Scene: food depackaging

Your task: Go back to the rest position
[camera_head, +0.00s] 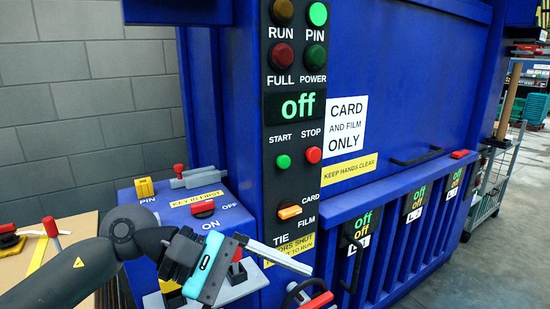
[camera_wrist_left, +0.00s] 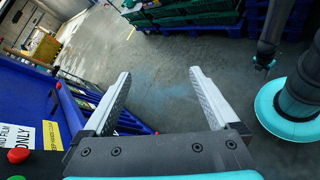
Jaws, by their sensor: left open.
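My left gripper (camera_head: 298,262) is in front of the blue baler's lower left side in the head view, its pale fingers pointing right. In the left wrist view the left gripper (camera_wrist_left: 160,74) has its two ridged fingers wide apart with only grey floor between them. It is empty. The blue baler (camera_head: 410,80) has a black control panel (camera_head: 293,170) with a green "off" display.
A blue side box (camera_head: 150,206) with a red switch (camera_head: 203,207) stands left of the panel, close to my left arm. A cardboard-coloured surface (camera_head: 75,228) is at far left. Open floor (camera_head: 505,240) lies to the right. Green crates (camera_wrist_left: 205,12) show at the back.

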